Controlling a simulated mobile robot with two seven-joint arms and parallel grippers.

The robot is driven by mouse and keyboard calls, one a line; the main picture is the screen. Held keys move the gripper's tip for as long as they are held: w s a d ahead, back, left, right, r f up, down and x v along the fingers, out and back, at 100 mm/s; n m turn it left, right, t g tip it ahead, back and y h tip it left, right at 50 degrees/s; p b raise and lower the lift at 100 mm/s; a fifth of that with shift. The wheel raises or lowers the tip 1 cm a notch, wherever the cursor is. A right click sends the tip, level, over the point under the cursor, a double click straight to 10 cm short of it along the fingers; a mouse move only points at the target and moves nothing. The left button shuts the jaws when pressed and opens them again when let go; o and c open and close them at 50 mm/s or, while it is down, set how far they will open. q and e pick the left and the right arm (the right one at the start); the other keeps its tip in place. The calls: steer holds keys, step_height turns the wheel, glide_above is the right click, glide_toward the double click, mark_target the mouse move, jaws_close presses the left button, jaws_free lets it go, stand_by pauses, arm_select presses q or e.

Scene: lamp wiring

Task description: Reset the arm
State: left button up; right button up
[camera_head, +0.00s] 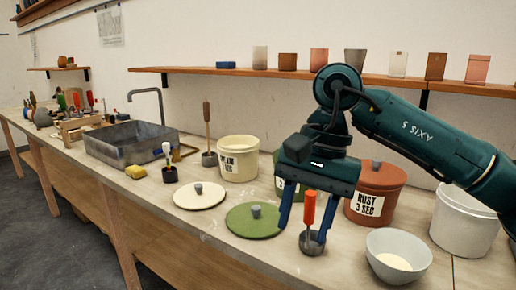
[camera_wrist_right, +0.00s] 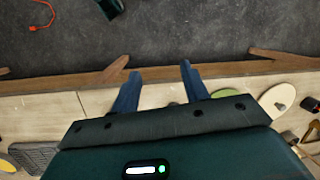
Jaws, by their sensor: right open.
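My right gripper (camera_head: 303,232) is open above the right part of the bench, its two blue fingers pointing down. A red-handled tool (camera_head: 309,208) stands in a small grey cup (camera_head: 311,247) by the fingers; in the head view it overlaps the gap between them, and I cannot tell whether they touch. In the right wrist view the fingers (camera_wrist_right: 160,69) are apart, with no object held between them; bench edge and floor show beyond. My right arm comes in from the right. My left gripper is not in view.
A rust bucket (camera_head: 376,190), a white bucket (camera_head: 462,222) and a pale bowl (camera_head: 398,257) crowd the right side. A green lid (camera_head: 254,221) and cream lid (camera_head: 199,196) lie left of the gripper. A wall shelf (camera_head: 220,70) runs behind. A red cord (camera_wrist_right: 42,15) lies on the floor.

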steer(key=s+a+m+g+y+p, duration=0.1)
steer(key=s+a+m+g+y, duration=0.25)
steer(key=a+m+y, duration=0.35)
steer(key=s+a+m+g+y+p, duration=0.2)
steer(key=s+a+m+g+y, duration=0.15)
steer(key=a+y, duration=0.45)
steer(key=w+d+f+n+t+h+p, duration=0.1)
steer(key=w+d+f+n+t+h, duration=0.4)
steer(key=n+t, duration=0.95)
steer(key=w+d+f+n+t+p, duration=0.1)
steer(key=w+d+f+n+t, duration=0.2)
steer(key=d+f+n+t, duration=0.85)
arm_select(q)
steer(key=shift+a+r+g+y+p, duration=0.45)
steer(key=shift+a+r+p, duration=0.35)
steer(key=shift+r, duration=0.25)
arm_select(e)
steer(key=s+d+f+m+g+h, duration=0.3)
steer(key=s+f+m+h, duration=0.1)
steer(key=s+f, duration=0.3)
steer(key=s+d+f+m+g+h, duration=0.3)
steer(key=s+f, duration=0.3)
steer(key=f, duration=0.4)
steer(key=shift+s+f+m+g+h, duration=0.3)
steer(key=shift+s+m+g+h, duration=0.15)
steer(key=shift+h, duration=0.45)
